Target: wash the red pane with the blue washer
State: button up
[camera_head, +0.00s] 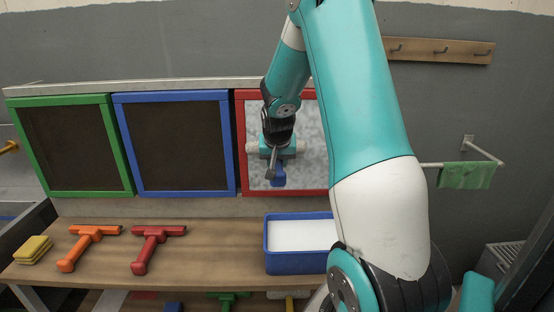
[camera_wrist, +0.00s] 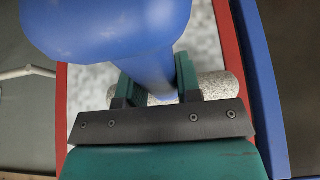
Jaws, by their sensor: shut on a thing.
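The red pane (camera_head: 312,170) hangs on the wall at the right end of a row, partly hidden behind my arm. Its face is mottled pale grey and white inside a red frame, which also shows in the wrist view (camera_wrist: 232,55). My gripper (camera_head: 277,152) is in front of this pane and shut on the blue washer (camera_head: 279,176). In the wrist view, the washer's blue handle (camera_wrist: 110,28) passes between the fingers, and its speckled pale roller (camera_wrist: 218,86) lies across, close to the pane. I cannot tell whether the roller touches it.
A green-framed pane (camera_head: 70,145) and a blue-framed pane (camera_head: 175,145), both dark, hang to the left. On the bench are yellow sponges (camera_head: 33,250), an orange squeegee (camera_head: 85,243), a red squeegee (camera_head: 152,245) and a blue tub (camera_head: 297,264). A green cloth (camera_head: 466,175) hangs at right.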

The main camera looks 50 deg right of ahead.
notch_tip(320, 180, down, 9)
jog(key=b, duration=0.6)
dwell(0.4)
notch_tip(320, 180, down, 7)
jog(key=b, duration=0.5)
jog(key=shift+r+b, duration=0.2)
jog(key=shift+b, duration=0.1)
jog(key=s+a, duration=0.4)
jog(key=a, duration=0.1)
jog(key=shift+s+a+b, duration=0.15)
jog(key=shift+s+b, duration=0.1)
jog(key=shift+b, duration=0.15)
dwell(1.0)
